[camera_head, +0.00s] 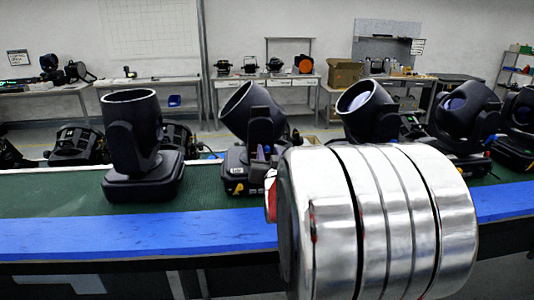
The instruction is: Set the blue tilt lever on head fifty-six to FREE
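Several black moving-head lamps stand in a row on a green-topped bench. One head (132,118) at left points straight up on its base. A second head (247,112) leans left, with small purple-blue parts (264,153) low on its yoke. A third head (368,110) leans left, its base hidden behind my silver arm link. A fourth head (466,118) leans at right, with a small blue spot by its yoke. No number fifty-six and no FREE marking can be read. I cannot tell which blue part is the tilt lever.
A blue strip (130,235) runs along the green bench's (60,200) front edge. My large silver arm link covers the lower centre right. More dark lamps stand behind the row. Tables (268,80) with equipment line the back wall. The bench is bare at the far left.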

